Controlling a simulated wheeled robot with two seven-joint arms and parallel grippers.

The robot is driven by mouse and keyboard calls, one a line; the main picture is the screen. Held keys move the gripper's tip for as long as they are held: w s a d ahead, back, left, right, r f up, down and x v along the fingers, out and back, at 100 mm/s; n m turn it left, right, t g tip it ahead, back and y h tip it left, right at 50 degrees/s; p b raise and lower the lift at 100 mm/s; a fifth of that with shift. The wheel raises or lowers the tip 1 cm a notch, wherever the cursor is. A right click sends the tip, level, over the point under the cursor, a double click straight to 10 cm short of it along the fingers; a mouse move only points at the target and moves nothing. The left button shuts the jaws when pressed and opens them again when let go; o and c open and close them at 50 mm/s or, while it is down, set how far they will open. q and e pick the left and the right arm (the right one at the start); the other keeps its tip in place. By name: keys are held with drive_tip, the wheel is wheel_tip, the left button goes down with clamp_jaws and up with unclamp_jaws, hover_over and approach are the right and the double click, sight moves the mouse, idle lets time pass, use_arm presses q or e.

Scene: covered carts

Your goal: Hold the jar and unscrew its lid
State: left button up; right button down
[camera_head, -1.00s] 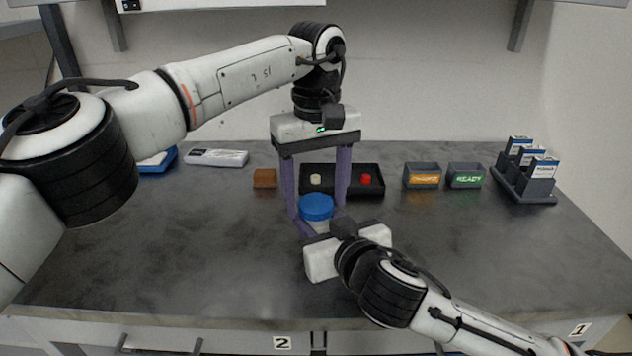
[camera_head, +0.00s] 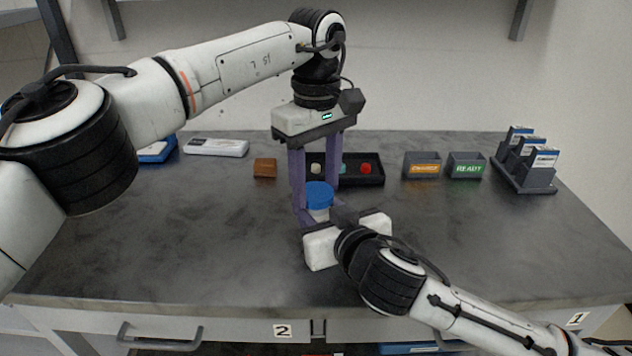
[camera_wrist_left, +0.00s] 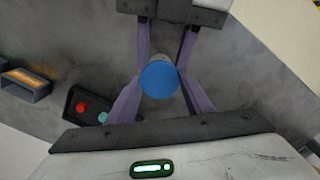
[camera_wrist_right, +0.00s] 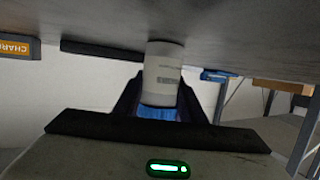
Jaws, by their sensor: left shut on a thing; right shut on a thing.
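The jar is a white pot with a label, best seen in the right wrist view (camera_wrist_right: 163,68), standing on the worktop. Its blue lid (camera_head: 319,194) is on top and shows round in the left wrist view (camera_wrist_left: 159,80). My left gripper (camera_head: 317,190) points down from above, its purple fingers shut on the lid's sides. My right gripper (camera_head: 314,214) comes from the front, its fingers shut on the jar body below the lid. In the head view the jar body is mostly hidden by my right gripper. I cannot tell whether the lid has turned.
Behind the jar are a brown block (camera_head: 265,167) and a dark tray (camera_head: 378,181) with small coloured pieces. An orange-labelled bin (camera_head: 422,157) and a READY bin (camera_head: 467,158) stand right of it. A rack (camera_head: 526,184) holds boxes at far right. The front worktop is clear.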

use_arm(q)
drive_tip(key=o, duration=1.1)
drive_tip(key=shift+o, duration=0.2)
drive_tip(key=shift+r, duration=2.3)
drive_tip(key=shift+c, duration=0.4)
drive_tip(key=shift+r+m, duration=1.55)
drive_tip(key=shift+m, duration=0.15)
drive_tip(key=shift+f, duration=3.85)
